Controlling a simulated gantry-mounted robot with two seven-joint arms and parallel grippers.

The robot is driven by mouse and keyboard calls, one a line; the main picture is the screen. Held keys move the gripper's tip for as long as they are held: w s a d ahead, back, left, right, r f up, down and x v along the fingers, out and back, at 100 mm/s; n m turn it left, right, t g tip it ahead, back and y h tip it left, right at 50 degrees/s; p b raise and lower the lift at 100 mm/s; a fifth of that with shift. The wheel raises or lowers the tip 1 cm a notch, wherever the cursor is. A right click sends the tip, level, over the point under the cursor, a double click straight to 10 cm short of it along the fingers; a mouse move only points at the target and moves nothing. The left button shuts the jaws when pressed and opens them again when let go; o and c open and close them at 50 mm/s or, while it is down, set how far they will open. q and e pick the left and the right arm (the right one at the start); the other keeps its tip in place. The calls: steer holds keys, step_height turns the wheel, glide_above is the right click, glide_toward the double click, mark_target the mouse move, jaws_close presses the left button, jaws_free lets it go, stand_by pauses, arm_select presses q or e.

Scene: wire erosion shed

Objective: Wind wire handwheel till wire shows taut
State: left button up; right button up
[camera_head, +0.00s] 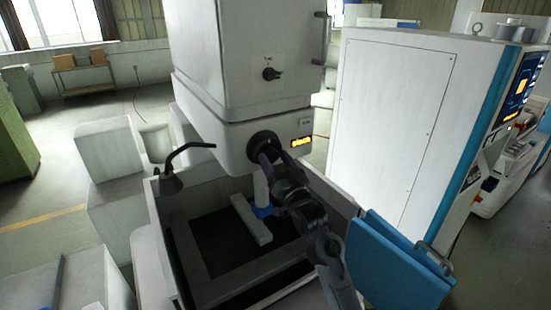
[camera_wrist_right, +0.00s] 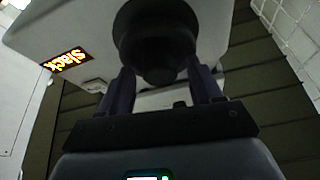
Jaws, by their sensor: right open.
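The dark round wire handwheel (camera_head: 260,140) sits on the front of the white machine head, and it fills the top middle of the right wrist view (camera_wrist_right: 155,42). A small orange display (camera_head: 301,142) beside it reads "slack", legible in the right wrist view (camera_wrist_right: 66,60). My right gripper (camera_head: 267,155) is at the handwheel. In the right wrist view its two purple-dark fingers (camera_wrist_right: 163,76) are apart, one on each side of the wheel's lower part. I cannot tell whether they touch it. My left gripper is not in view. The wire itself is not clearly visible.
A second dark knob (camera_head: 272,74) is higher on the machine head (camera_head: 240,40). Below lies an open tank (camera_head: 185,245) with a pale bar (camera_head: 250,220) inside. A bent black lamp (camera_head: 172,182) stands at its left. A blue door panel (camera_head: 395,265) is at the right.

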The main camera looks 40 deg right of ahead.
steer(key=shift+w, duration=0.1)
steer(key=c, duration=1)
steer(key=shift+c, duration=0.2)
steer(key=shift+m, duration=0.4)
steer(key=m+h, duration=0.1)
steer(key=m, duration=0.1)
steer(key=m+g+h+p, duration=0.1)
steer(key=m, duration=0.1)
steer(key=shift+a+r+m+h, duration=0.1)
steer(key=shift+r+m+h, duration=0.05)
steer(key=shift+m+h, duration=0.15)
steer(key=shift+a+m+g+h+p, duration=0.1)
steer(key=shift+m+g+h+p, duration=0.3)
steer(key=shift+m, duration=0.85)
steer(key=shift+m+g+h+p, duration=0.3)
steer(key=shift+m+h, duration=0.2)
steer(key=shift+m, duration=0.75)
